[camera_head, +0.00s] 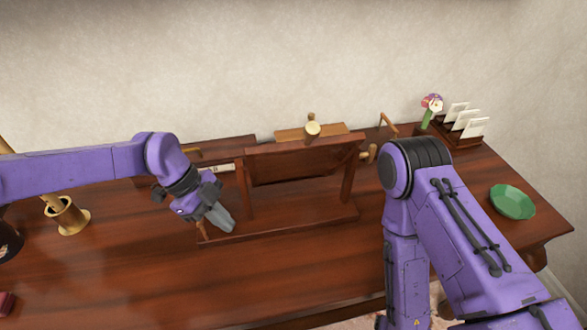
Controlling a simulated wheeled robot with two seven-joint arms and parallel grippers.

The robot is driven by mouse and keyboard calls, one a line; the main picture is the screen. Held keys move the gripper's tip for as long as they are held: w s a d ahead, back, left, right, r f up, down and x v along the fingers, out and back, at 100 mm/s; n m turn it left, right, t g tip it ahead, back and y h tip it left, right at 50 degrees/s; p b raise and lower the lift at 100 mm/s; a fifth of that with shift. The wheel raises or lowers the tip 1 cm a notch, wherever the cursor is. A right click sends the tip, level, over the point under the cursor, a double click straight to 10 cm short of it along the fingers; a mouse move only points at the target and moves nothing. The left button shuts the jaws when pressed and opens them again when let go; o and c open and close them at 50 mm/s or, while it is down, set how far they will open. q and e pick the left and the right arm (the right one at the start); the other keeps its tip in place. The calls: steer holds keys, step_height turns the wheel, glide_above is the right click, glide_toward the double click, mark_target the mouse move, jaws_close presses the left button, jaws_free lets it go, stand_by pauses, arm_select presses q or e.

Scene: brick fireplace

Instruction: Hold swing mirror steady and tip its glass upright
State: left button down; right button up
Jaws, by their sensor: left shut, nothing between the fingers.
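The swing mirror (300,222) stands on the dark wooden table, a wooden stand with two posts on a flat base. Its tilting panel (303,160) hangs between the posts, tipped well away from upright. A dark face shows under its top edge; I cannot tell glass from backing. My left gripper (222,218) is shut and empty, pointing down beside the left post, close to the left end of the base. I cannot tell if it touches the stand. My right arm comes in from the right and bends down; its gripper is out of view.
Behind the mirror, near the wall, is a wooden piece with a brass knob (313,129). A letter rack (462,139) and a flower (431,104) stand at the back right, a green dish (513,202) at the right. The front left table is largely clear.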

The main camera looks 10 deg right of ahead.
arm_select(q)
steer(key=shift+f+b, duration=0.45)
steer(key=shift+f, duration=0.35)
stand_by(0.4)
steer(key=shift+s+f, duration=0.15)
steer(key=shift+f, duration=0.05)
stand_by(1.0)
step_height(320, 180, up, 6)
steer(key=p, duration=0.5)
steer(key=shift+r, duration=0.25)
